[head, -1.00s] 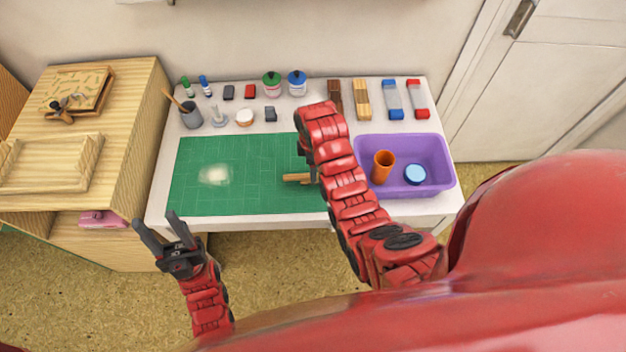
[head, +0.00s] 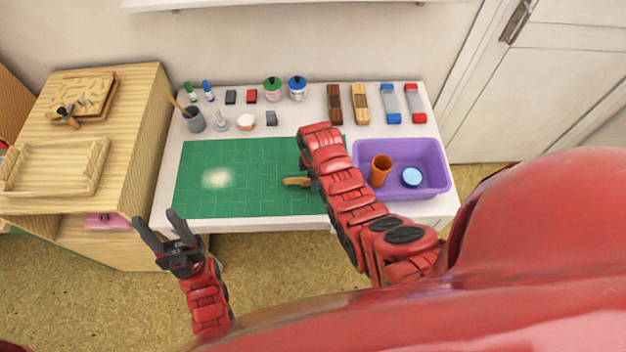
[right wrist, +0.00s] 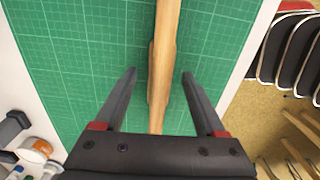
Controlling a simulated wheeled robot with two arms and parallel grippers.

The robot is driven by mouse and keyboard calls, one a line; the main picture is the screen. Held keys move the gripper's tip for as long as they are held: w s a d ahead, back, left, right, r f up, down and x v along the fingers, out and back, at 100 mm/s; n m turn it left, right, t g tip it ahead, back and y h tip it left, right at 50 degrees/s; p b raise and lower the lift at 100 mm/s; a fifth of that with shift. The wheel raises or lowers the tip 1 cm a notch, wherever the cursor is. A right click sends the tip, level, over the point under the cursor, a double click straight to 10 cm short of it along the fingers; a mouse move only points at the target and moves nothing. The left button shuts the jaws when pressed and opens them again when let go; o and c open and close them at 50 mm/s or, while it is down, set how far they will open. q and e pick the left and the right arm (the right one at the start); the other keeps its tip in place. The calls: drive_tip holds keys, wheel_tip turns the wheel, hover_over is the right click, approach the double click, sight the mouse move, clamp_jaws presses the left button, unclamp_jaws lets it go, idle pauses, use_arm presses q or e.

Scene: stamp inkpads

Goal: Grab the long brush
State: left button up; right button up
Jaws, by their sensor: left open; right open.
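A long wooden brush handle (right wrist: 164,60) lies on the green cutting mat in the right wrist view. My right gripper (right wrist: 158,76) is open above it, with one finger on each side and the wood between them, not gripped. In the head view only a short end of the wooden piece (head: 297,182) shows, and my right arm hides the rest. My left gripper (head: 162,226) is open and empty in front of the table's left front corner, away from the brush.
The green mat (head: 250,190) bears a pale powdery patch (head: 217,178). A purple bin (head: 430,160) with an orange cup (head: 380,170) and a blue-topped round item (head: 411,177) stands at the right. A grey cup (head: 194,120), bottles, pads and blocks line the back.

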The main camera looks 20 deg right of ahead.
drive_tip(key=shift+f+b, duration=0.25)
drive_tip(key=shift+b, duration=0.05)
idle(0.5)
clamp_jaws()
